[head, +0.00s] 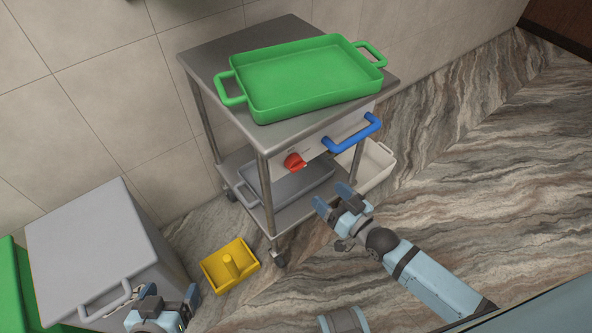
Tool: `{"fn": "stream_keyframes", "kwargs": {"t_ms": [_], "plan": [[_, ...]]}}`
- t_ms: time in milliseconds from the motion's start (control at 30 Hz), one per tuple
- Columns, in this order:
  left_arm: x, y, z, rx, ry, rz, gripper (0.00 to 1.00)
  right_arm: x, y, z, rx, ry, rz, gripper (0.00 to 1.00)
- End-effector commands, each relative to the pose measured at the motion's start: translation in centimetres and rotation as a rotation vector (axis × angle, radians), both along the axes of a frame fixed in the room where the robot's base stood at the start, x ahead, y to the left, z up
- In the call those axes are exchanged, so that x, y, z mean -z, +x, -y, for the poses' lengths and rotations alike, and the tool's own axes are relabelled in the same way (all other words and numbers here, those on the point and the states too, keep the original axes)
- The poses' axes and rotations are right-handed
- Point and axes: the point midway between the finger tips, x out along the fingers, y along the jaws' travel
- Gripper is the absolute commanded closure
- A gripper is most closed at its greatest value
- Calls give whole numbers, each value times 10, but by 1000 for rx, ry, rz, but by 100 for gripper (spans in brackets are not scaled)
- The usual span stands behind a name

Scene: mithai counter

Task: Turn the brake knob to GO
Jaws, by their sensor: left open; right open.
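The red brake knob (294,162) sits on the white front panel (318,150) of a metal trolley (212,62). Its markings are too small to read. My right gripper (332,196) is open and empty, in front of the trolley, below and to the right of the knob and apart from it. My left gripper (190,296) is open at the bottom left, beside a grey box and far from the knob.
A blue handle (354,133) is on the panel right of the knob. A green tray (310,78) lies on the trolley top; a grey tray (300,190) and white bin (372,172) are lower. A yellow caddy (217,276) and grey box (95,240) stand left. Floor at right is clear.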

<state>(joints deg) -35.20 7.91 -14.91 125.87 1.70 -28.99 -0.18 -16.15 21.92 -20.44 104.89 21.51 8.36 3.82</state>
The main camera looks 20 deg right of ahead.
Motion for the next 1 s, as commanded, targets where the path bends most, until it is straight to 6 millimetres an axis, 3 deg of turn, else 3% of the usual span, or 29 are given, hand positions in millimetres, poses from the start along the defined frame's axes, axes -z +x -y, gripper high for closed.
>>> {"fn": "stream_keyframes", "kwargs": {"t_ms": [300,500,700,1000], "plan": [[3,1,2,3,-12,11,12,0,64,-27,1,2,4,26],[3,1,3,4,-19,18,12,1,93,-40,0,0,1,26],[2,1,3,4,-23,22,12,0,107,-46,0,0,0,26],[2,1,4,4,-23,22,12,0,108,-47,0,-1,-1,26]]}}
